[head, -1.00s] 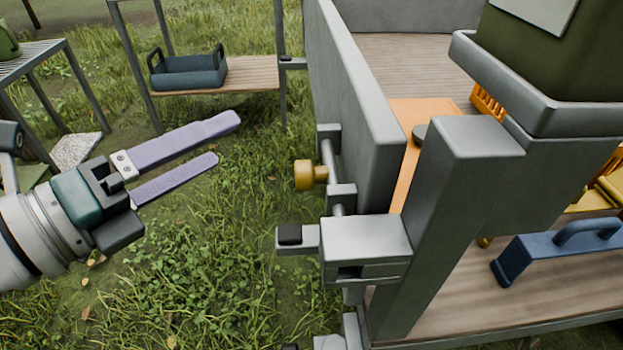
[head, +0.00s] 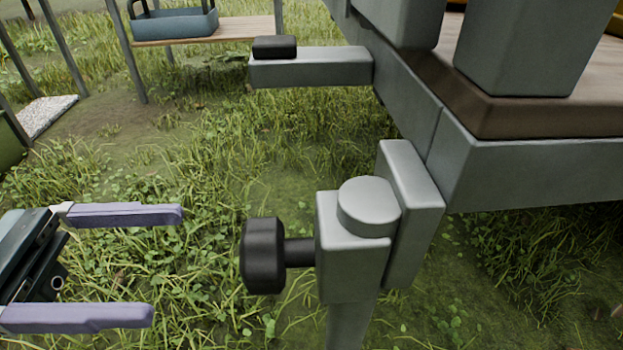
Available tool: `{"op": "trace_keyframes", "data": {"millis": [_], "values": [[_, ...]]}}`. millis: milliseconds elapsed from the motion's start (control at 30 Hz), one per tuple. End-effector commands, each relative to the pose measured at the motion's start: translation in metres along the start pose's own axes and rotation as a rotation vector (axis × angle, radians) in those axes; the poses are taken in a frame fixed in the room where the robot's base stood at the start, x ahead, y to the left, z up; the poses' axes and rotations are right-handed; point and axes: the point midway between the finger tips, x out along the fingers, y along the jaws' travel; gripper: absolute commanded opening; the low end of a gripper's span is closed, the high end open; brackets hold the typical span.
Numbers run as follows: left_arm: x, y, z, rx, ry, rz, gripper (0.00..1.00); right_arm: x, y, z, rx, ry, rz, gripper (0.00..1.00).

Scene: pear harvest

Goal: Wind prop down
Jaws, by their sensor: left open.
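The prop (head: 352,325) is a grey post in a clamp block (head: 350,260) at the corner of the trailer-like bed, in the lower middle of the head view. A black knob (head: 263,255) sticks out of the block to the left on a short dark shaft. My left gripper (head: 168,265) is open and empty, left of the knob, with its two lilac fingers apart and pointing right towards it. The fingertips are clear of the knob. The lower end of the prop is out of the frame. My right gripper is not in view.
A grey bar (head: 320,70) with a black cap juts left from the bed above the knob. The bed's wooden deck (head: 500,110) is at upper right. A blue-grey tray (head: 180,22) stands on a shelf behind. Grass lies open between.

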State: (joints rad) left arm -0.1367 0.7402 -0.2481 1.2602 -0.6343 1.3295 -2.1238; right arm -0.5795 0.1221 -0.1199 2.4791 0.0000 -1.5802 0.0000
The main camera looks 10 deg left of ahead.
Motion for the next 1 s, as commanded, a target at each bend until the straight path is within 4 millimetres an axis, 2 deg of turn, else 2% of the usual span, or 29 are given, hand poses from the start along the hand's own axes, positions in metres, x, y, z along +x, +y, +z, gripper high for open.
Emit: {"op": "trace_keyframes", "data": {"millis": [167,400,600,767,1000], "values": [[0.015,-0.002,-0.001,0.008,-0.002,-0.010,0.96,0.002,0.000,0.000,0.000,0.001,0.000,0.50],[0.061,-0.002,-0.001,0.006,-0.004,-0.009,0.96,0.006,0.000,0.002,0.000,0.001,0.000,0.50],[0.090,-0.002,-0.001,0.004,-0.002,-0.007,0.96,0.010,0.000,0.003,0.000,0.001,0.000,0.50],[0.098,-0.002,-0.001,0.003,0.000,-0.006,0.96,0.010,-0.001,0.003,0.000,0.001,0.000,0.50],[0.098,-0.002,-0.001,0.003,0.001,-0.005,0.95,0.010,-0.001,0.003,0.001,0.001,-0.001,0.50]]}}
